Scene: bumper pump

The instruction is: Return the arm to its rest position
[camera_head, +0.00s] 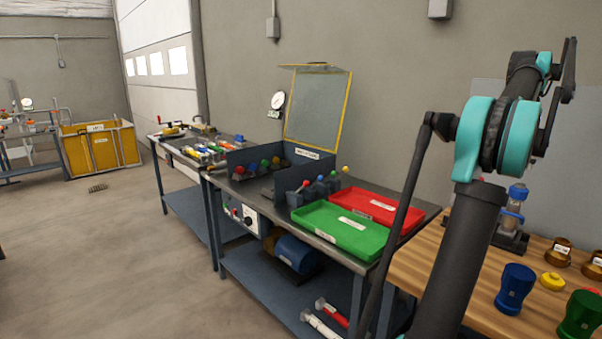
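My arm (468,235) rises from the bottom edge at the right of the head view. It is a dark tube with teal joint housings and folds over near the top right. Thin dark links run beside it. I cannot make out my gripper or its fingertips in this view. No held object is visible. The arm hides part of the workbench's right end and part of the wooden table.
A grey workbench (290,210) carries a green tray (340,232), a red tray (370,205) and a raised yellow-framed clear cover (318,110). A wooden table (430,250) at right holds a blue cup (514,288) and a green cup (578,318). Open floor (100,260) lies left.

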